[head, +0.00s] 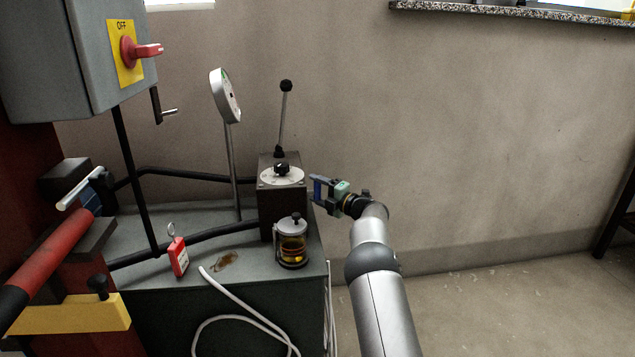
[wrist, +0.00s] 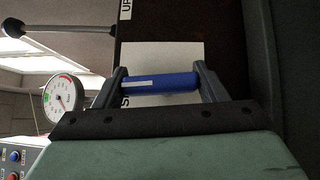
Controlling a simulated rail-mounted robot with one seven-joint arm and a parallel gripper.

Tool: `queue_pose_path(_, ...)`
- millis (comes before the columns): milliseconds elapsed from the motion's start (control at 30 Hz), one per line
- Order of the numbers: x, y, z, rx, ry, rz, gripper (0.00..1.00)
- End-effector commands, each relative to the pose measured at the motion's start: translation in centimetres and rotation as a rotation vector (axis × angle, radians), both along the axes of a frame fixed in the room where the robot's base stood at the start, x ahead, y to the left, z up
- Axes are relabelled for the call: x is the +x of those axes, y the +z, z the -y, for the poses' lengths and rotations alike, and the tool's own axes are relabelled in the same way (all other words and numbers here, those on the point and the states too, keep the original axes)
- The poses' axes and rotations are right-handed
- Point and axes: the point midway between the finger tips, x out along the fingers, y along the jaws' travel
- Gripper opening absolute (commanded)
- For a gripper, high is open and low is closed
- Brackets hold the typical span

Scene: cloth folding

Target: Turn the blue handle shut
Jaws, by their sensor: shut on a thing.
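The blue handle (wrist: 160,83) is a short blue cylinder with a white stripe, seen in the wrist view crosswise between my two fingers. A small patch of its blue (head: 318,189) shows in the head view, just right of the dark box (head: 268,212). My gripper (head: 316,189) is shut on the handle, one finger at each end of it in the wrist view. Behind the handle is a pale card (wrist: 184,55) with partly hidden lettering. How the handle joins the box is hidden.
The box carries a black-knobbed lever (head: 284,115) and a dial (head: 282,177). A glass jar with amber liquid (head: 292,248) stands in front of it. A round gauge (head: 226,97) on a post stands to the left. The floor right of my arm is clear.

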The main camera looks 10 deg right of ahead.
Motion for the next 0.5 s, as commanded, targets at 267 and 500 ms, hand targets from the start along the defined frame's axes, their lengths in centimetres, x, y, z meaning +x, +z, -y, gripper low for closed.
queue_pose_path(267,0.04,0.12,0.10,0.001,-0.001,-0.094,0.43)
queue_pose_path(500,0.05,-0.08,0.11,0.002,-0.001,-0.110,0.43)
